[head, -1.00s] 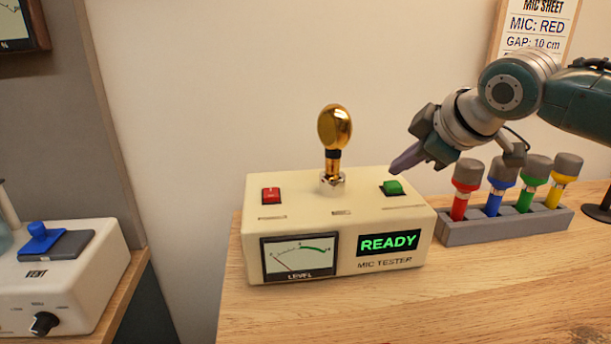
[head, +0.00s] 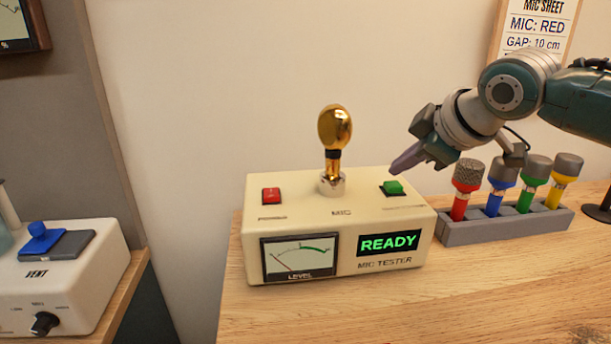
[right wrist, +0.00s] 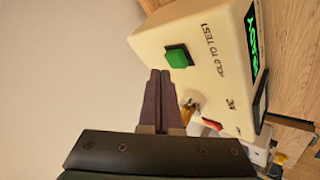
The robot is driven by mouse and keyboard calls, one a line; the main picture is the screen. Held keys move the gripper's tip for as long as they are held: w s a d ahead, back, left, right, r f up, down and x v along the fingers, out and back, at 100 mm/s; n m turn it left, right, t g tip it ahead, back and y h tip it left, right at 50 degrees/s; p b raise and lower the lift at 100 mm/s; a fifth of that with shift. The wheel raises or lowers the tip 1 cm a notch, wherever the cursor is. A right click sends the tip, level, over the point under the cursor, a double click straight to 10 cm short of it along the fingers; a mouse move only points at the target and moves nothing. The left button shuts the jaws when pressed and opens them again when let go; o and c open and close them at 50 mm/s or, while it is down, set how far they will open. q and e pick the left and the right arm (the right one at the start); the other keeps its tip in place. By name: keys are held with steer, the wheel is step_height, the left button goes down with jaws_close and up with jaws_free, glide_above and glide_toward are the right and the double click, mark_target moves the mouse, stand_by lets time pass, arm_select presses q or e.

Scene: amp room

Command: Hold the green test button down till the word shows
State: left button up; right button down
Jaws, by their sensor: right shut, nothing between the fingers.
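The cream mic tester (head: 340,215) stands on the wooden table, with a gold microphone (head: 334,130) upright on top. The green test button (head: 392,187) is at the top right of the tester; it also shows in the right wrist view (right wrist: 178,56), beside the words HOLD TO TEST. The lit display (head: 388,243) reads READY in green. The level meter's needle (head: 284,262) lies low at the left. My right gripper (head: 397,172) is shut and empty, its fingertips just above the button. In the right wrist view its fingertips (right wrist: 160,72) look close to the button; contact is unclear.
A red button (head: 271,195) is at the tester's top left. A grey rack (head: 500,224) with several coloured microphones stands close on the right. A vent box (head: 85,275) with a blue knob is on another surface at left. The table front is clear.

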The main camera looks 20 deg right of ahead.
mark_target(399, 187)
stand_by(0.4)
steer(key=shift+f, duration=0.4)
steer(key=shift+f, duration=0.55)
stand_by(2.9)
stand_by(1.3)
steer(key=shift+r+p, duration=0.85)
steer(key=shift+r, duration=0.1)
steer(key=shift+r, duration=0.1)
step_height(399, 187, up, 5)
steer(key=p, duration=0.5)
steer(key=shift+p, duration=0.3)
